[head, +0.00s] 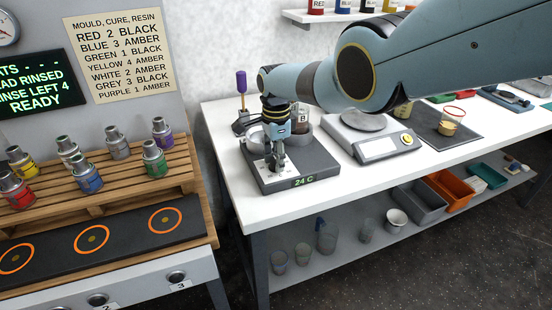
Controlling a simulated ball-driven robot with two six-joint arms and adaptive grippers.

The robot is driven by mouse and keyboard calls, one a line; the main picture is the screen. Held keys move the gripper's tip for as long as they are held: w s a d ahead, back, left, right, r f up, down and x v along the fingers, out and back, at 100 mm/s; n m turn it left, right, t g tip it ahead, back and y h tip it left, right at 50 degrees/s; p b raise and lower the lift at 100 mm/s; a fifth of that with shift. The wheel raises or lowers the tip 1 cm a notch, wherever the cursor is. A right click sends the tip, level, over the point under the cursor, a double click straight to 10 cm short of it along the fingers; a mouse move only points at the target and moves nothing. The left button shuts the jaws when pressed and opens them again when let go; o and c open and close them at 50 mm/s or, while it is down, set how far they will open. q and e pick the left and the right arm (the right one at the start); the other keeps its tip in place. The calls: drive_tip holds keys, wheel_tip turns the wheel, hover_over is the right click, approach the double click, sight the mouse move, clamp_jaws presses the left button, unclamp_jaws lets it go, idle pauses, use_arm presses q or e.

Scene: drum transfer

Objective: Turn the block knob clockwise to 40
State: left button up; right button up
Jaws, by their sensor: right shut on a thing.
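The dark grey heating block (309,169) stands on the white bench, with a green display (304,182) on its front that reads 24 C. My right gripper (275,170) points down onto the pale dial plate at the block's left front. It is shut on the block knob, which is mostly hidden by the fingers. A container with a dark-lettered label (301,118) sits at the back of the block. My left gripper is out of view.
A white scale (378,147) stands to the right of the block. A purple-handled tool (241,84) stands upright behind it at the left. A wooden rack (100,205) with several coloured drums is further left. Clear bench lies in front of the block.

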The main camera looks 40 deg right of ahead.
drive_tip(key=shift+w+r, duration=0.1)
drive_tip(key=shift+r, duration=0.05)
drive_tip(key=o, duration=1.1)
drive_tip(key=shift+o, duration=0.2)
wheel_tip(320, 180, up, 12)
